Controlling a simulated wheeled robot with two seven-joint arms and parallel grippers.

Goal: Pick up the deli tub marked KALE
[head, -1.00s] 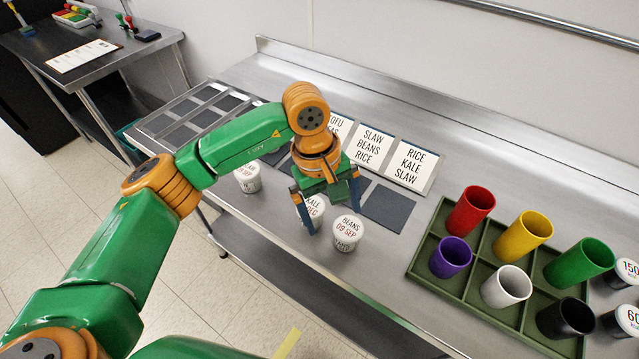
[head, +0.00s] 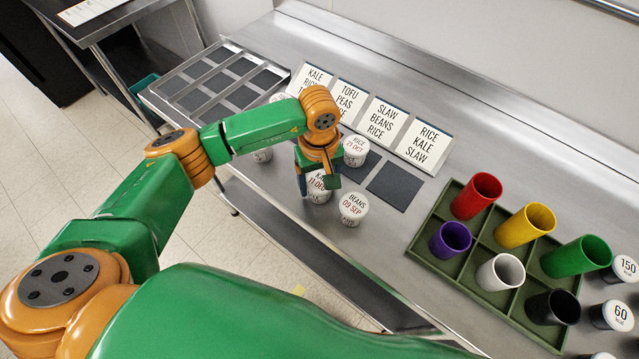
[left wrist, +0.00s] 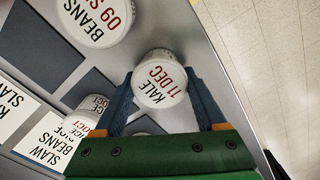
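The deli tub marked KALE, 11 DEC (head: 319,195), is white and stands upright near the counter's front edge. In the left wrist view the KALE tub (left wrist: 160,82) sits between the two blue fingers. My left gripper (head: 317,184) reaches down over it, one finger on each side; the fingers look closed in against its sides. The tub appears to rest on the counter. Part of it is hidden behind the gripper. My right gripper is not in view.
A BEANS tub (head: 353,208) stands close to the right. A RICE tub (head: 356,148) stands behind, near label cards (head: 383,120). A green crate (head: 425,245) with coloured cups is at the right. A dark square (head: 394,187) is bare. Steel counter (head: 480,120) is clear behind the crate.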

